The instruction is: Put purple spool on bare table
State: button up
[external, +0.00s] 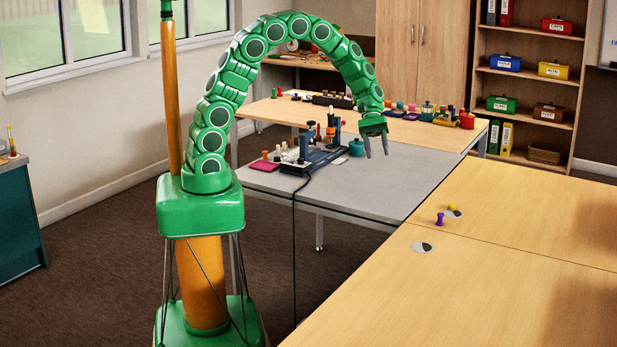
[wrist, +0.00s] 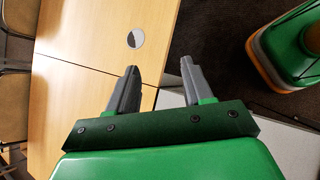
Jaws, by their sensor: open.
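The purple spool (external: 440,218) stands upright on the wooden table (external: 520,215) in the external view, at the left edge of a grey-and-white disc (external: 458,215). I cannot tell whether it touches the disc. A small yellow piece (external: 453,208) is close behind it. My gripper (external: 377,153) is open and empty, pointing down above the grey table (external: 400,185), left of and behind the spool. In the wrist view my gripper (wrist: 160,66) has nothing between its fingers, and the spool does not show there.
A second disc (external: 421,247) lies empty nearer the camera; one disc shows in the wrist view (wrist: 135,38). A blue rack (external: 325,158) with several pieces and a teal pot (external: 356,147) stand on the grey table. The near wooden tabletop is largely clear.

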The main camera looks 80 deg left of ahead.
jog(key=s+a+r+m+y, duration=0.2)
jog(key=s+a+r+m, duration=0.1)
jog(key=s, duration=1)
jog(key=s+a+r+m+y, duration=0.3)
jog(key=s+r+m, duration=0.1)
jog(key=s, duration=0.9)
jog(key=s+a+r+m+g+y, duration=0.1)
jog(key=s+a+r+m+y, duration=0.2)
jog(key=s, duration=0.9)
jog(key=m, duration=0.2)
jog(key=shift+s+a+r+m, duration=0.25)
jog(key=shift+s+a+m, duration=0.05)
jog(key=shift+s+a, duration=0.1)
